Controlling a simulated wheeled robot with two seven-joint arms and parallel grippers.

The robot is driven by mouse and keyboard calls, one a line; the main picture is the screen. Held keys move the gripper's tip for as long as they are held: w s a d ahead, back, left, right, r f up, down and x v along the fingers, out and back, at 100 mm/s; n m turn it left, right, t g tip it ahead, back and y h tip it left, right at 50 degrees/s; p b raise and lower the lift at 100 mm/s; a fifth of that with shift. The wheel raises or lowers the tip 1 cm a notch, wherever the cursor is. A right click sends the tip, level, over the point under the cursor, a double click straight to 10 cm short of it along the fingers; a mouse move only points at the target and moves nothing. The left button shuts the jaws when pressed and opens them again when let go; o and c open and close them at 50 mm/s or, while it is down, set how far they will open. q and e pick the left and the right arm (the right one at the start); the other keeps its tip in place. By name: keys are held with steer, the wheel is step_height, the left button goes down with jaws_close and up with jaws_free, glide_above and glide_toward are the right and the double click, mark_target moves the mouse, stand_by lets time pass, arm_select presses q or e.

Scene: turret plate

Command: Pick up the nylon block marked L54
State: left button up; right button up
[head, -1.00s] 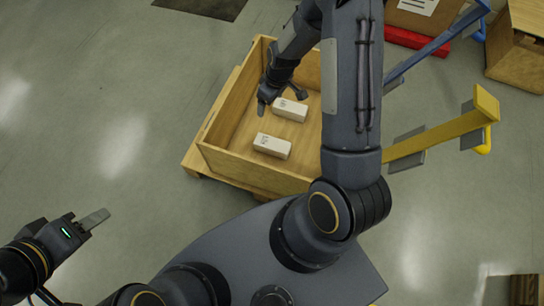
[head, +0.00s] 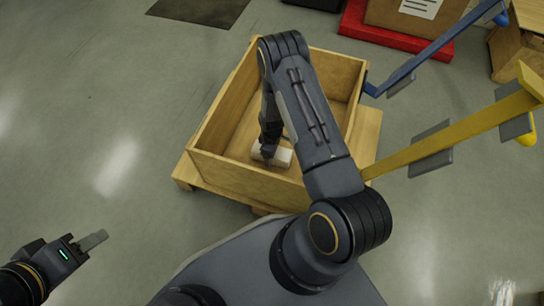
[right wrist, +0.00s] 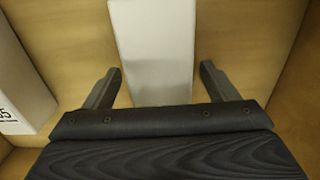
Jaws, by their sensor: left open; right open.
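Two white blocks lie in a wooden crate (head: 222,172). In the right wrist view, one white block (right wrist: 152,50) lies between the spread fingers of my right gripper (right wrist: 158,85), apart from both; no marking shows on its visible face. The other block (right wrist: 22,85) is at the left edge, its cut-off label seeming to end in "55". In the head view, one block (head: 282,157) shows under my right gripper (head: 268,156); my arm probably hides the other. I cannot read L54 anywhere. My left gripper (head: 92,242) is open and empty, left of the crate.
The crate's walls surround the right gripper, and it stands on a wooden pallet (head: 368,135). A yellow bar (head: 450,130) and a blue bar (head: 435,50) stand to the right. Open floor lies to the left.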

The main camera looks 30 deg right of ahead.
steer(key=shift+f, duration=0.65)
steer(key=shift+c, duration=0.4)
steer(key=c, duration=1.2)
steer(key=shift+r, duration=0.1)
steer(key=shift+c, duration=0.8)
steer(key=shift+r, duration=0.1)
